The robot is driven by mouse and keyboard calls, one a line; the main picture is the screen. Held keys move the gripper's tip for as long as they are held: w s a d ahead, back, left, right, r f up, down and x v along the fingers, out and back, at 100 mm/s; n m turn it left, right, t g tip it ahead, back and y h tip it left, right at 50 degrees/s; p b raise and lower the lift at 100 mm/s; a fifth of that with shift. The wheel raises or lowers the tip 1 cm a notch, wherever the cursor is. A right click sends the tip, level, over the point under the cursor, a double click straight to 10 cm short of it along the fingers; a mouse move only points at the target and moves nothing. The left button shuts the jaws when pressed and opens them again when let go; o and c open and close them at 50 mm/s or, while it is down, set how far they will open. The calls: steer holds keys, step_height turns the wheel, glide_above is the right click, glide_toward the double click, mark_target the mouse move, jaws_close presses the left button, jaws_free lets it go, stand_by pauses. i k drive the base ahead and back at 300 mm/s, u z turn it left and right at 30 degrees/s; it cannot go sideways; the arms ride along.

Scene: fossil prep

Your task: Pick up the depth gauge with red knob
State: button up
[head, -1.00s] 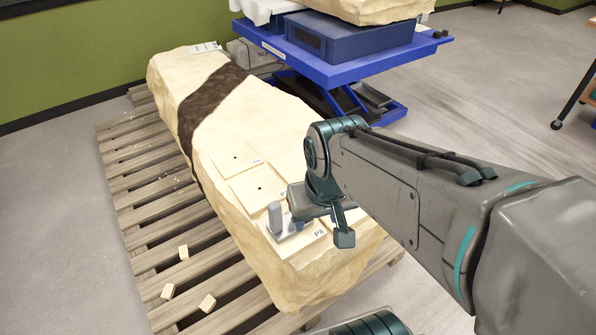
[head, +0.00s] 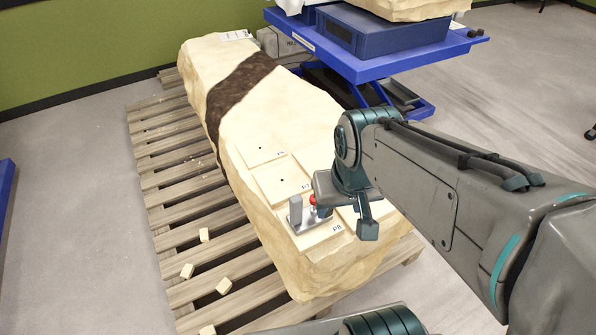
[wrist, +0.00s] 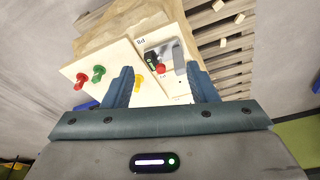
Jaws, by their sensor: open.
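In the wrist view, the red knob (wrist: 161,68) lies between the two fingertips in the picture, beside a dark body and the metal base plate (wrist: 171,50). My gripper (wrist: 159,70) is open and empty above the tile, apart from the gauge as far as I can tell. In the head view, my gripper hides part of the tile and block behind it.
The wrist view shows a yellow peg (wrist: 139,81), a green peg (wrist: 98,73) and another red peg (wrist: 81,80) close by on neighbouring tiles. The block lies on a wooden pallet (head: 165,190) with loose chips. A blue lift table (head: 370,62) stands behind.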

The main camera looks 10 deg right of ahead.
mark_target(300, 220)
steer(key=k, duration=1.25)
steer(key=z, duration=0.7)
steer(key=i, duration=1)
steer(key=u, duration=0.65)
steer(key=i, duration=0.6)
steer(key=u, duration=0.65)
